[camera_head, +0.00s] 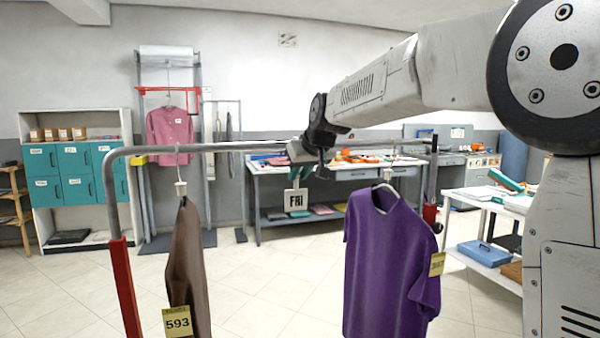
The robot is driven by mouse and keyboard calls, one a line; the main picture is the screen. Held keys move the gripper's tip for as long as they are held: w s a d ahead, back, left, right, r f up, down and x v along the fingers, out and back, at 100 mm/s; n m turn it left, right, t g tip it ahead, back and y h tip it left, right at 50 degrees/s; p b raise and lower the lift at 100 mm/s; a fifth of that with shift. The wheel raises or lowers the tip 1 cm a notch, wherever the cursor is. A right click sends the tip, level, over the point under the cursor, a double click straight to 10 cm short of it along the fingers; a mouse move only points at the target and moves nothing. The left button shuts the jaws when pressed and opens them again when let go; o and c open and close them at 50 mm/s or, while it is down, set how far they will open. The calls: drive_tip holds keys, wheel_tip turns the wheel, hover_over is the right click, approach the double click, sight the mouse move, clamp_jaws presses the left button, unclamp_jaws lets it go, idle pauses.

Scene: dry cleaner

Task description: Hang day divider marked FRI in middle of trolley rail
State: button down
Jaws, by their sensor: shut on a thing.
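The day divider marked FRI (296,201) is a white tag with black letters. It hangs upright below my gripper (311,163), which is shut on it near the middle of the trolley rail. The trolley rail (240,146) is a grey bar that runs across the view with red lower posts. The divider's top is hidden by the gripper, so I cannot tell whether it touches the rail. A brown garment (186,265) with yellow tag 593 hangs left of the divider. A purple shirt (385,265) hangs to its right.
A work table (262,200) with folded items stands behind the rail. Teal lockers (78,175) are at the far left, and a pink shirt (170,135) hangs at the back. A white table (480,262) stands at right. The rail is clear between the two garments except at my gripper.

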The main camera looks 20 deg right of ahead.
drive_tip(key=shift+f, duration=0.15)
drive_tip(key=c, duration=1.2)
unclamp_jaws()
drive_tip(key=v, duration=0.8)
